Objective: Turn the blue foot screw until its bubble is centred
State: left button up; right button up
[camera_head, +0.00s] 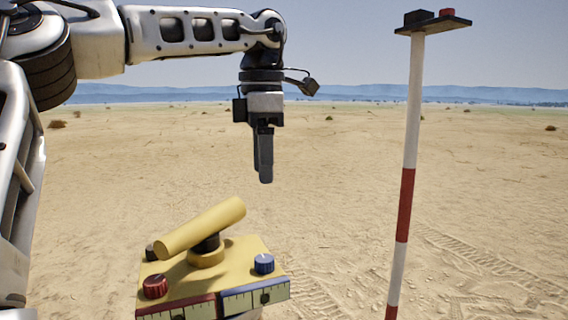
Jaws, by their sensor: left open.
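A yellow levelling instrument (232,250) stands low in the head view, with a yellow telescope tube (200,227) tilted up to the right. The blue foot screw (264,263) is on its right front corner. A red foot screw (155,286) is at the left front, above a red-edged scale (177,310). My left gripper (265,181) points down, open and empty, well above the blue screw. My right gripper is not in view.
A red-and-white pole (408,170) stands to the right, topped by a dark plate (433,25) with a black block and a red piece. A dark knob (150,252) is at the instrument's back left. Open sandy ground surrounds them.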

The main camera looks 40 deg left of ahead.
aim_at(264, 264)
jog(key=k, duration=2)
